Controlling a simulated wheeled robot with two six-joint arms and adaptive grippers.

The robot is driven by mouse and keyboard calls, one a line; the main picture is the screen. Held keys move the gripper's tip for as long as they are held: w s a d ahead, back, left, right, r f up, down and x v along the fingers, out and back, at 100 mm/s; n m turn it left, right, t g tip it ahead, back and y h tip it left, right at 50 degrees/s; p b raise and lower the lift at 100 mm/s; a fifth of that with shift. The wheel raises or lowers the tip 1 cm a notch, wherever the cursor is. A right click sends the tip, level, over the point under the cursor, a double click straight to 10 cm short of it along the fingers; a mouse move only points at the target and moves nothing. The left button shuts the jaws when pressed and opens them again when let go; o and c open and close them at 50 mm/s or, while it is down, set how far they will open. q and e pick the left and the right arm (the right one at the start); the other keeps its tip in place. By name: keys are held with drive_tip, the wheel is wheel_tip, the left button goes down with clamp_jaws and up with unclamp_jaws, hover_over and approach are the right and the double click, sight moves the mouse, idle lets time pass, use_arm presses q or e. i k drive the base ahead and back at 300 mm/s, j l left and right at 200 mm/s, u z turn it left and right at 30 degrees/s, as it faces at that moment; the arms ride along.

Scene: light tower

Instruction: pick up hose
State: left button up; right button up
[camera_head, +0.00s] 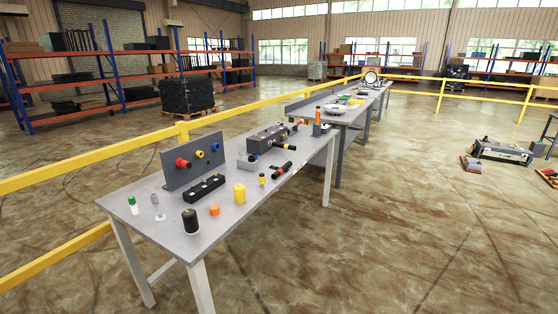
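I see no thing that I can clearly tell is a hose. A long grey workbench (150,212) stands ahead with small parts on it. A black cylindrical piece with a red end (282,170) lies near its right edge. A grey upright panel (180,184) carries red, blue and yellow round fittings. A black block with holes (204,188) lies in front of it. A dark grey device (268,137) sits farther along the bench. Neither of my grippers is in this view.
A black cylinder (190,220), an orange piece (214,210), a yellow cylinder (239,193) and a green-topped bottle (133,205) stand at the bench's near end. A yellow railing (85,165) runs behind it. The floor (400,220) to the right is largely clear.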

sight(277, 173)
drive_tip(key=i+l+u, duration=0.25)
drive_tip(key=u, duration=0.25)
drive_tip(key=i+l+u, duration=0.45)
drive_tip(key=u, duration=0.25)
